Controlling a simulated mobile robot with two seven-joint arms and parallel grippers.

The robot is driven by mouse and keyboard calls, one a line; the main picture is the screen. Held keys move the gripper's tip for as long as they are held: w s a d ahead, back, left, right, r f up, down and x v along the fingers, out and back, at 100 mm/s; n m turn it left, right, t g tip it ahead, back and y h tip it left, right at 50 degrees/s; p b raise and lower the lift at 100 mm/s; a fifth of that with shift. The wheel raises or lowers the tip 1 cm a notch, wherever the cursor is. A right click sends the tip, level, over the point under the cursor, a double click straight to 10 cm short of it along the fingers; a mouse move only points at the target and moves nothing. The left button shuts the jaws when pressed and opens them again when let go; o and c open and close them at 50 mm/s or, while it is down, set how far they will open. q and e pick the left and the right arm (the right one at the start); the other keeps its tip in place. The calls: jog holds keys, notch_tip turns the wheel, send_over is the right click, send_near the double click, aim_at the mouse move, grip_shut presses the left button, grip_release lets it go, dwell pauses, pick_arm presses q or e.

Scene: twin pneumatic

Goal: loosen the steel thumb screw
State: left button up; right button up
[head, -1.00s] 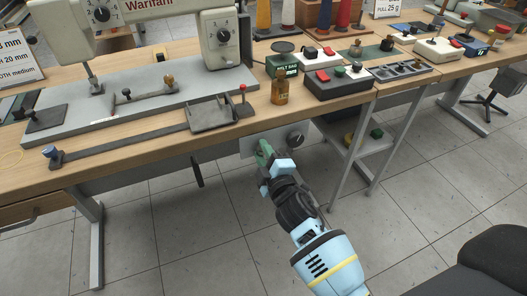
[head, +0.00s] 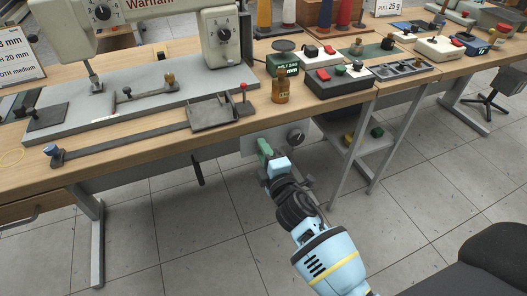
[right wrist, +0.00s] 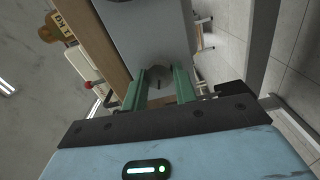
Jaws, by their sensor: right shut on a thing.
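My right gripper (head: 264,148) is at a grey panel under the bench's front edge, its green fingers pointing at the panel. In the right wrist view the two green fingers (right wrist: 161,88) are closed around a small dark round knob (right wrist: 185,89) on the face of a grey box (right wrist: 148,40). I take this knob for the steel thumb screw; its sides are partly hidden by the fingers, and it is hidden behind the gripper in the head view. My left gripper is not in view.
A round dial or knob (head: 297,136) sits on the same panel, just right of my gripper. The floor in front is clear.

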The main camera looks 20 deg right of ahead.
jog(key=o, duration=1)
jog(key=s, duration=0.8)
jog(key=shift+d+p, duration=0.1)
jog(key=shift+p, duration=0.25)
jog(key=shift+w, duration=0.1)
